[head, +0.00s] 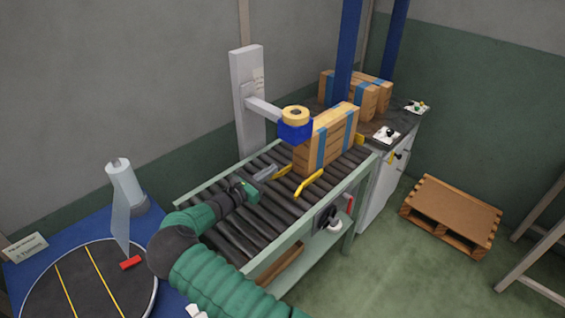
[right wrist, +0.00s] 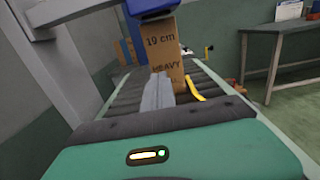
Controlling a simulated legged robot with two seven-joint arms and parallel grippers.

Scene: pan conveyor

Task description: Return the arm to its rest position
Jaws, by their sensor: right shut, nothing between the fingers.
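My right arm, with green and dark sleeves, reaches from the bottom of the head view over the roller conveyor (head: 235,235). Its gripper (head: 268,174) is above the rollers, just in front of a cardboard box with blue straps (head: 327,140). The fingers are shut and empty. In the right wrist view the grey fingers (right wrist: 157,92) point toward the box (right wrist: 165,55), which reads "19 cm" and "HEAVY". Whether the fingertips touch the box cannot be told. My left gripper is not in view.
A grey post (head: 248,100) carries a blue tape head (head: 295,130) over the box. Yellow guides (head: 309,183) flank the rollers. More boxes (head: 368,97) stand farther back. A round turntable (head: 85,285) is at lower left, a wooden pallet (head: 452,212) on the right floor.

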